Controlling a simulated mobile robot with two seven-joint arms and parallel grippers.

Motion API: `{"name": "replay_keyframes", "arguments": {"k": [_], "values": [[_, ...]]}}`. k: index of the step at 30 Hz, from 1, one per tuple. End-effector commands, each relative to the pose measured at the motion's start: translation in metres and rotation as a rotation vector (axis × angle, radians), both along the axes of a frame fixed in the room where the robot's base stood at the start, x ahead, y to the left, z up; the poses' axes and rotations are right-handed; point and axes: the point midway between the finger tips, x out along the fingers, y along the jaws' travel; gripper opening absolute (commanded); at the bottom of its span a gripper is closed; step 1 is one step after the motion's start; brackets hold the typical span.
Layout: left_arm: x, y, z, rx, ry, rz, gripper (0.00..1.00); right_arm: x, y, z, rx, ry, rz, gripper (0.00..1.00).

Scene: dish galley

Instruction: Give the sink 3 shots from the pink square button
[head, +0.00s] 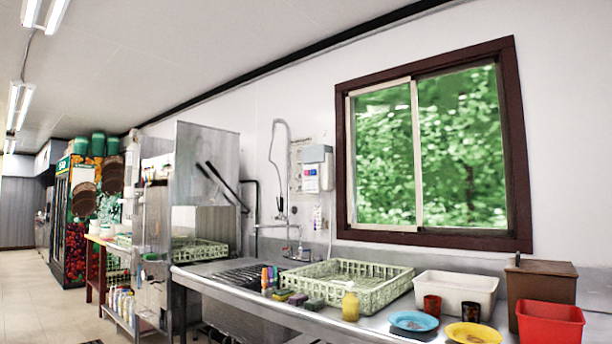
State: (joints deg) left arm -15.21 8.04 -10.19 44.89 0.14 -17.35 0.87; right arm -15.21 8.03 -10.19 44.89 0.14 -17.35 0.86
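A grey and white dispenser box (318,155) hangs on the wall left of the window. On its front are small pink and blue patches (311,183); they are too small to tell which is a square button. Below it, a metal counter (215,268) runs along the wall, with a dark slatted area (246,277) that may be the sink; its inside is not clear. A faucet (297,254) stands behind it. Neither of my grippers is in view.
A sprayer hose (274,165) hangs left of the dispenser. Floor (40,310) at left is clear.

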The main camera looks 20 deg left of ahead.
Motion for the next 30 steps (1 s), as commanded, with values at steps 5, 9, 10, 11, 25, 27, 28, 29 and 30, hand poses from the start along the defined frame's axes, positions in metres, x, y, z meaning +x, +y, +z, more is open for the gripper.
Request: {"name": "replay_keyframes", "arguments": {"k": [5, 9, 10, 11, 25, 27, 28, 29, 30], "values": [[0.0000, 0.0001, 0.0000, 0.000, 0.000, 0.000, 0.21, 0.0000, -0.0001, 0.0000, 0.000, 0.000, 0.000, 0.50], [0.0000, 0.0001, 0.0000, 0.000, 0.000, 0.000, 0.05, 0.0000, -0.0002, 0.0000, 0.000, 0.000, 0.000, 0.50], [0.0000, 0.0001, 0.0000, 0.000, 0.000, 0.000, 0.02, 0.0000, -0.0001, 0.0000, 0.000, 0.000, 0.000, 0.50], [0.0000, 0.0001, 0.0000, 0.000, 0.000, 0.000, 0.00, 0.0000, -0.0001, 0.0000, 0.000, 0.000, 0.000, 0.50], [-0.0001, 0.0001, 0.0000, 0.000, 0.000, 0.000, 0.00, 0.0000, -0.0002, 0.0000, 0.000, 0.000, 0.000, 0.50], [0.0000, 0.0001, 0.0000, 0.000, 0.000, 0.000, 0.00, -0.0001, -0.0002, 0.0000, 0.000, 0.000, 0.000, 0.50], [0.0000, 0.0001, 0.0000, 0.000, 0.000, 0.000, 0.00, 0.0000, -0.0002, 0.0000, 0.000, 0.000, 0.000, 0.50], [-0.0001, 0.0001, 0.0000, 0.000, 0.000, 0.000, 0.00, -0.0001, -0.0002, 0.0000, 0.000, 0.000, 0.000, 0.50], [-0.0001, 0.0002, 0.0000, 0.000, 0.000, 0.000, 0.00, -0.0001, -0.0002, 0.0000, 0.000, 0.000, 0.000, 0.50]]}}
